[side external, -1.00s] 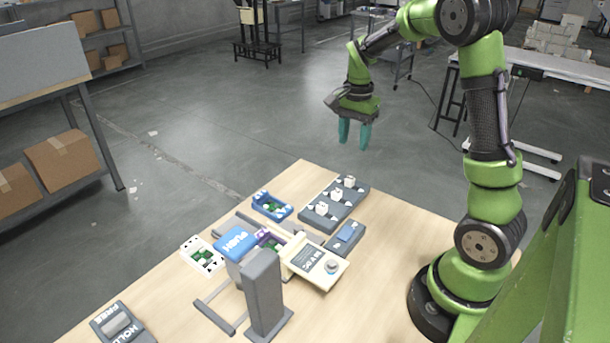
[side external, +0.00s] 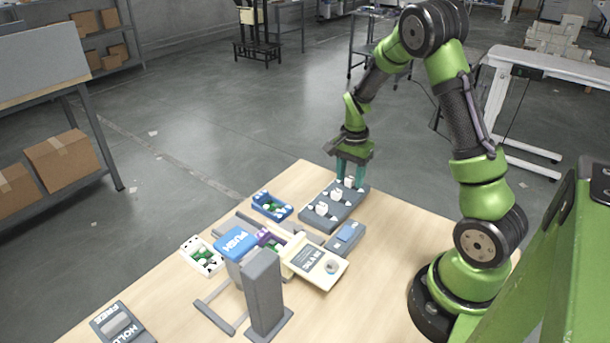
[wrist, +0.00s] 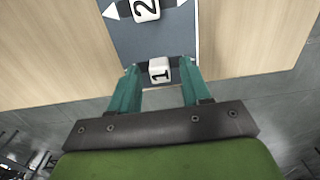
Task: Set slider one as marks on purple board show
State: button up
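A dark grey slider panel (side external: 325,217) lies at the table's far edge with three white knobs in a row. Slider one is the white knob marked 1 (wrist: 160,71); in the side view it is the farthest knob (side external: 349,183). My gripper (side external: 350,180) points down over that end of the panel. In the wrist view my open fingers (wrist: 161,75) stand on either side of knob 1, with gaps between. Knob 2 (wrist: 145,9) shows further along. A small purple board (side external: 268,238) sits mostly hidden behind the blue PUSH block; its marks are unreadable.
The blue PUSH block (side external: 236,243), a grey post (side external: 263,290) and a cream labelled device (side external: 317,264) crowd the middle. A blue tray (side external: 271,206), a white tray (side external: 203,256) and a grey box with a blue top (side external: 346,234) lie nearby. The table's right side is clear.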

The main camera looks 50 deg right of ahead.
aim_at(343, 183)
grip_shut()
jog(key=shift+w, duration=1.15)
jog(key=shift+o, duration=0.5)
grip_release()
jog(key=shift+s, duration=0.1)
notch_tip(343, 183, up, 17)
